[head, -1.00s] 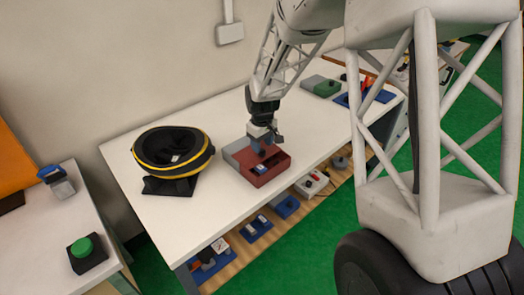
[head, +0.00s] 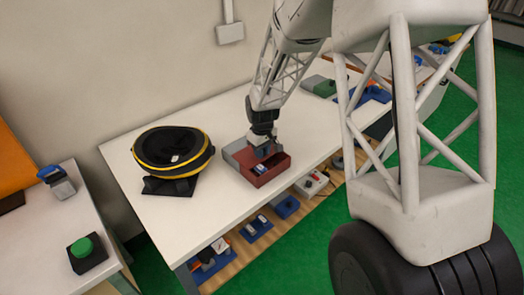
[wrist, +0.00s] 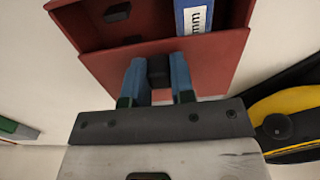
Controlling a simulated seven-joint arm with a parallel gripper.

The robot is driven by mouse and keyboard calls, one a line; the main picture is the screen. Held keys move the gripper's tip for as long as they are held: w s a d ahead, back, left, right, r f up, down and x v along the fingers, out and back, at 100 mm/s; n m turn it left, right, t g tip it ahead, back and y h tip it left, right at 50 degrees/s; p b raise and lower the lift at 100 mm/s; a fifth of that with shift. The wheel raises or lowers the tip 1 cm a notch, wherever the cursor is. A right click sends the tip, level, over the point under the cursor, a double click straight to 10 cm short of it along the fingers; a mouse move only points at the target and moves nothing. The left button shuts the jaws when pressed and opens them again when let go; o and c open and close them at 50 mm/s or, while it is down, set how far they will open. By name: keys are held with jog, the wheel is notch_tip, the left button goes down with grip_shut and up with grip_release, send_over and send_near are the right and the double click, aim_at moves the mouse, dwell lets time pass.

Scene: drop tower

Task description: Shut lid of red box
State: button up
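The red box (head: 270,174) stands on the white table, with a grey part at its back left. Its front right end is open and shows a dark inside. In the wrist view the box (wrist: 215,62) is seen close up, with a blue item with a white label (wrist: 193,17) inside. My gripper (head: 264,152) is down at the box. In the wrist view its two blue fingers (wrist: 158,66) stand close on either side of a small dark block, seemingly the lid's handle (wrist: 158,72), and seem to touch it. The lid is largely hidden by my gripper.
A black round basin with a yellow band (head: 173,152) stands left of the box. A green button (head: 82,247) is on the left table (head: 115,250). Green and blue items stand at the table's far right. The table (head: 185,215) in front of the basin is clear.

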grip_shut()
jog(key=shift+s+d, duration=1.85)
jog(key=o, duration=0.7)
grip_release()
jog(key=shift+o, duration=0.3)
jog(key=shift+r, duration=0.15)
notch_tip(320, 180, up, 8)
jog(key=shift+f, duration=0.25)
